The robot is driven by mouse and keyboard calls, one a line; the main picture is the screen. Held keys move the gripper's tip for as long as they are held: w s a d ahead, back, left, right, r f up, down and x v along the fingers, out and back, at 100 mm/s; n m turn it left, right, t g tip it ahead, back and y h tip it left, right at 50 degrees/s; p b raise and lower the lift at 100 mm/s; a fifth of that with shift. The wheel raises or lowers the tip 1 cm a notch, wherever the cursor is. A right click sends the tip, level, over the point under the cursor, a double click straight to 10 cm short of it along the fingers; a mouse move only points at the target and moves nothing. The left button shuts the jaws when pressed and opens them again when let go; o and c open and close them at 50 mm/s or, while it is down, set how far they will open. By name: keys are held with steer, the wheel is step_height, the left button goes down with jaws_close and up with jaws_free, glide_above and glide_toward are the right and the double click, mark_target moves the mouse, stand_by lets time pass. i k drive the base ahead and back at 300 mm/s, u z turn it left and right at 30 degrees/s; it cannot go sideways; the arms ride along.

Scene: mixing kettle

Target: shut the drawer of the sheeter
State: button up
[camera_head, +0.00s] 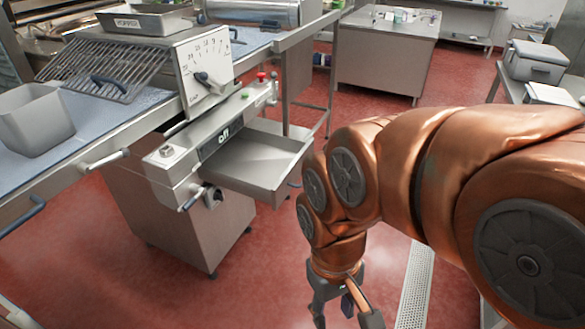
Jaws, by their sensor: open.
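The sheeter (175,190) stands at the left, with a control panel, a dial plate and a wire guard above. Its drawer (262,172) is pulled out to the right below the panel and looks empty. My gripper (346,317) hangs at the bottom of the view, below and to the right of the drawer and apart from it. Its fingers are spread and hold nothing that I can see. The lower fingertips are close to the picture's bottom edge. My copper arm hides part of the area to the right of the drawer.
A grey bin (35,122) sits on the sheeter's blue belt (85,125). A steel cabinet (385,60) stands at the back. A side table with a grey box (537,62) is at the right. Red floor (270,270) is free between the sheeter and my gripper. A floor drain grate (416,285) lies right of it.

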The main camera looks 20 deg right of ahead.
mark_target(258, 165)
steer(key=z, duration=0.15)
steer(key=i, duration=1.4)
steer(key=z, duration=0.15)
